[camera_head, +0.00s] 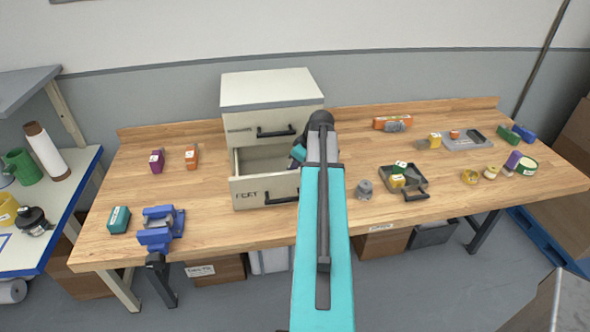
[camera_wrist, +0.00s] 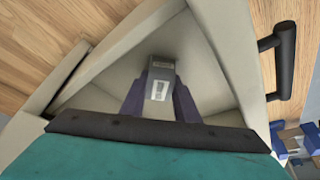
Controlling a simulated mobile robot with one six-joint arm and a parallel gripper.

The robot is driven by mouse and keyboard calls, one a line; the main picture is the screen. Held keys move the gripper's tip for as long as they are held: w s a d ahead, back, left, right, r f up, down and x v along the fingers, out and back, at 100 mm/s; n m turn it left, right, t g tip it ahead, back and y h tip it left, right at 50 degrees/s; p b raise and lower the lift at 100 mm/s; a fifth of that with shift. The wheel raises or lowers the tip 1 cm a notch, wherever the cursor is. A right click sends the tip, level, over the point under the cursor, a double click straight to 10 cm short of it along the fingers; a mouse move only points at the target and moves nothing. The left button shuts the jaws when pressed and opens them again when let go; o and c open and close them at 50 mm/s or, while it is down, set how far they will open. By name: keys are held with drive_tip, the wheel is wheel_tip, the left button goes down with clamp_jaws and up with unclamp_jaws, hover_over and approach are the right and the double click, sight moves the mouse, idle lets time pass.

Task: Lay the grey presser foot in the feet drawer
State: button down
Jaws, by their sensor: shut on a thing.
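A cream drawer unit (camera_head: 270,88) stands on the workbench, its lower drawer (camera_head: 243,190), marked FEET, pulled open. The drawer's inside, seen in the wrist view (camera_wrist: 110,88), looks otherwise empty. My gripper (camera_head: 297,153) is over the right part of the open drawer. In the wrist view, my gripper (camera_wrist: 160,100) is shut on the grey presser foot (camera_wrist: 161,72), a grey piece with a white label, between its blue fingers. The foot appears over or within the drawer; whether it touches the floor cannot be told. In the head view my arm hides the foot.
The drawer handle (camera_head: 282,198) juts out in front, and the upper drawer (camera_head: 255,123) is shut above. A blue vise (camera_head: 160,228) and teal block (camera_head: 119,219) are at left. A dark tray (camera_head: 415,193) with coloured blocks is at right. The bench left of the unit is mostly clear.

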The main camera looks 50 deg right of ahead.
drive_tip(key=shift+f, duration=0.15)
drive_tip(key=c, duration=1.4)
unclamp_jaws()
drive_tip(key=shift+o, duration=0.2)
drive_tip(key=shift+r, duration=0.25)
drive_tip(key=b+v, duration=0.2)
drive_tip(key=v, duration=1)
drive_tip(key=shift+b, duration=0.3)
